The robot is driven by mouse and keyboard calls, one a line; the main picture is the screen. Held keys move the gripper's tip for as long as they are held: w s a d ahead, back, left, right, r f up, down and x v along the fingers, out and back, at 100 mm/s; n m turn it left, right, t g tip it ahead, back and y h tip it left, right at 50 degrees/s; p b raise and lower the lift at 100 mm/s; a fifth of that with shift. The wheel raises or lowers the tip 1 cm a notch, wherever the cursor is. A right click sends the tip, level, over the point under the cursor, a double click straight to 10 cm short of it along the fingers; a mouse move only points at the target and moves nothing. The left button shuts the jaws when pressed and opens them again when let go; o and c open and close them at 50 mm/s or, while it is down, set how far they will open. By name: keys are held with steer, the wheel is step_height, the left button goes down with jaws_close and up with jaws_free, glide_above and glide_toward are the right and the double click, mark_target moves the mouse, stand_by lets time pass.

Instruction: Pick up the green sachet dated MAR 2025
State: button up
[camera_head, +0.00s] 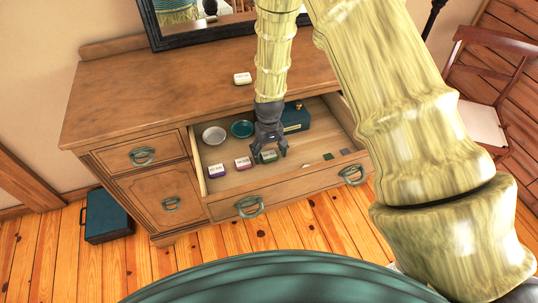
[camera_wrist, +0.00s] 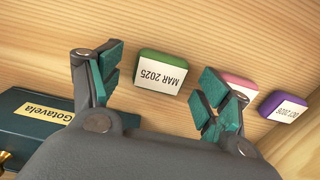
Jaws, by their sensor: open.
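The green sachet (camera_wrist: 162,72) lies on the wooden drawer floor in the wrist view, its white label reading MAR 2025 upside down. It also shows in the head view (camera_head: 267,156), partly behind my gripper. My gripper (camera_wrist: 157,92) is open and empty, with teal finger pads on either side of the sachet's place in the picture. In the head view my gripper (camera_head: 268,150) points down into the open drawer, above or at the sachet; the exact gap cannot be told.
A pink sachet (camera_head: 243,163) and a purple sachet (camera_head: 216,171) lie left of the green one. A dark teal box (camera_head: 295,118) marked Gotavela, a white dish (camera_head: 214,135) and a teal dish (camera_head: 242,128) are in the drawer (camera_head: 285,190).

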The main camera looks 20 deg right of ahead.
steer(key=shift+f, duration=0.2)
steer(key=shift+c, duration=0.2)
steer(key=c, duration=0.9)
